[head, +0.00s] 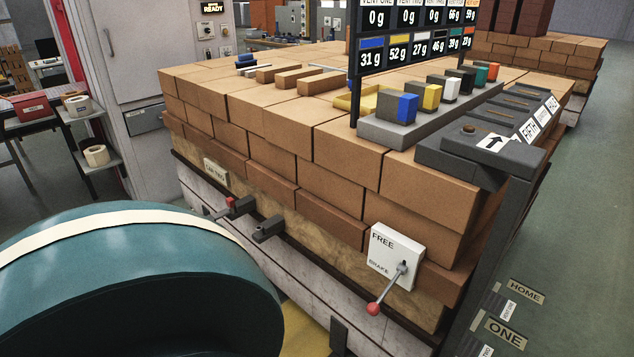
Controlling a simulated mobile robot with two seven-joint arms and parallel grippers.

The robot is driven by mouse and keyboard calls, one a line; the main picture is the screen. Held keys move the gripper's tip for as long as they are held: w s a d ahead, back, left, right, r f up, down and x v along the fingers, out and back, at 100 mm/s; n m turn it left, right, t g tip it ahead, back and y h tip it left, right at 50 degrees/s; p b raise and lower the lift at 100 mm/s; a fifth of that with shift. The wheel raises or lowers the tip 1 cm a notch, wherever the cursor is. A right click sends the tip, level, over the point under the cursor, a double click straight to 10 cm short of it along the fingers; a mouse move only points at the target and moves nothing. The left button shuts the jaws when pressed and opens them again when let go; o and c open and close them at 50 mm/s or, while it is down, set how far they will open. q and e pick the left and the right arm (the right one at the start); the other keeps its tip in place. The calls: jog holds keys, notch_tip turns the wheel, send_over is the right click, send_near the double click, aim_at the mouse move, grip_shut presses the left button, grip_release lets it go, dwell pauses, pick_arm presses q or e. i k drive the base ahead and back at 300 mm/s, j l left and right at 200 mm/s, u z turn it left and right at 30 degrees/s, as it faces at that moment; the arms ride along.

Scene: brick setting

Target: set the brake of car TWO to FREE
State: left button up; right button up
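The brake plate (404,243) is white and fixed low on the side of the brick-loaded car (290,262). It reads FREE at the top and BRAKE lower down. Its metal lever (390,286) pivots at the right of the plate, and its red knob (373,308) hangs down and to the left, below the word BRAKE. A small pale label (216,173) sits on the car's side farther left; its writing is too small to read surely. Neither of my grippers is in view, and nothing touches the lever.
A large teal rounded form with a cream band fills the lower left foreground. Dark fittings (268,228) stick out of the car's side. Bricks, colored blocks and a weight display (412,50) stand on top. Floor signs HOME (525,291) and ONE (507,333) lie right; that floor is clear.

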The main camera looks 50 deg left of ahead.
aim_at(374, 308)
jog(key=u, duration=1.3)
jog(key=k+l+u, duration=0.15)
jog(key=l, duration=0.25)
jog(key=i+l, duration=0.05)
